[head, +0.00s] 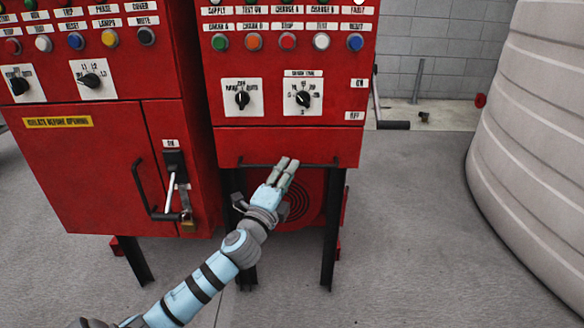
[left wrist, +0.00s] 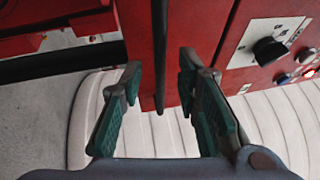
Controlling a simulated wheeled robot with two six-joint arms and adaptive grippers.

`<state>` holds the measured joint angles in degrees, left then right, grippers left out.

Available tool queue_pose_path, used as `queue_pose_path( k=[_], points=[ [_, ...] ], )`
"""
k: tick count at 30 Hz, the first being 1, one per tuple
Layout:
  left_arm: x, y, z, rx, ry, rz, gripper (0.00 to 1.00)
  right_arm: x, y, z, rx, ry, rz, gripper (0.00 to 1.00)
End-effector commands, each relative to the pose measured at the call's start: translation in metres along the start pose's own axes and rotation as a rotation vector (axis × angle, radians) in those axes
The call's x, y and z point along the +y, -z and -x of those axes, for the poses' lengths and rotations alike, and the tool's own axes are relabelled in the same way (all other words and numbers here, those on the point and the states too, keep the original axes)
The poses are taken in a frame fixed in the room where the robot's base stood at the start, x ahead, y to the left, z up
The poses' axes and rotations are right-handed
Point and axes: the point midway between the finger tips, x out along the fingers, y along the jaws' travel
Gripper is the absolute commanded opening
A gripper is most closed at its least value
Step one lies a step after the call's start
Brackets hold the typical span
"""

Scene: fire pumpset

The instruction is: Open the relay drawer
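The relay drawer (head: 225,147) is the red panel low on the right-hand cabinet, and its face looks flush, so it appears closed. Its long dark horizontal handle (head: 318,164) runs along the lower part; in the left wrist view the handle (left wrist: 158,35) looks like an upright bar. My left gripper (head: 287,162) is at the middle of the handle. In the left wrist view my left gripper (left wrist: 160,66) is open, with the bar seen between its fingers and a gap on both sides. The right gripper is not in view.
A left-hand red cabinet (head: 90,160) has a protruding lever handle (head: 150,205) and padlock. Knobs and buttons sit above the drawer. Dark legs (head: 328,240) and a red round part (head: 300,200) are below it. A large pale tank (head: 535,150) stands right; floor in front is clear.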

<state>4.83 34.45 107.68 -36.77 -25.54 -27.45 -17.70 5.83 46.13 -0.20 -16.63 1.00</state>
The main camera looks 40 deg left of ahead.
Motion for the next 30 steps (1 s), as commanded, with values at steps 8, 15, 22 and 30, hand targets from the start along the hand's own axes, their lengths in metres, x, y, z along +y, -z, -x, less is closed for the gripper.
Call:
queue_pose_path(
  k=[8,15,22,30],
  points=[
    [0.0,0.0,-0.031,0.0,0.0,0.002,0.3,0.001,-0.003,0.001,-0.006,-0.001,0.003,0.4],
    [0.001,0.0,-0.032,0.0,-0.001,0.001,0.28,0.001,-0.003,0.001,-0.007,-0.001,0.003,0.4],
    [0.001,0.0,-0.032,0.0,-0.001,0.001,0.0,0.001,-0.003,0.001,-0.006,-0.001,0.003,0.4],
    [0.001,0.0,-0.032,0.0,-0.002,0.0,0.0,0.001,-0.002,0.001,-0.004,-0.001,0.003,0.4]
  ],
)
